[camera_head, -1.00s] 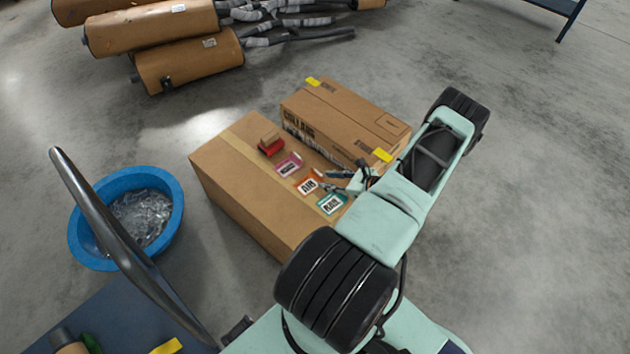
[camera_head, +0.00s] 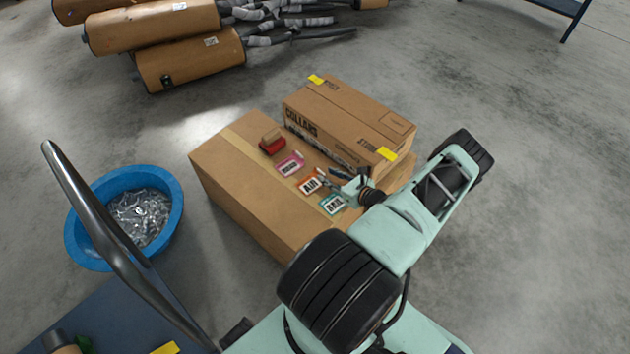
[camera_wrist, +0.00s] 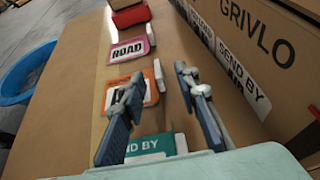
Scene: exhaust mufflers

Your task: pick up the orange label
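The orange label (camera_head: 311,184) lies on top of the large cardboard box, between a pink label (camera_head: 290,165) and a teal label (camera_head: 332,203). In the wrist view the orange label (camera_wrist: 153,88) is partly hidden behind the left finger; its upright tab stands at its right side. My gripper (camera_wrist: 158,88) is open and empty, with the tab appearing between its two fingers in that view. In the head view my gripper (camera_head: 335,178) is just right of the orange label. I cannot tell whether a finger touches the label.
A red block (camera_head: 272,147) sits beyond the pink label on the large box (camera_head: 228,180). A smaller box (camera_head: 350,115) stands on the right of it, close to my gripper. A blue basin (camera_head: 75,225) stands on the floor at left.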

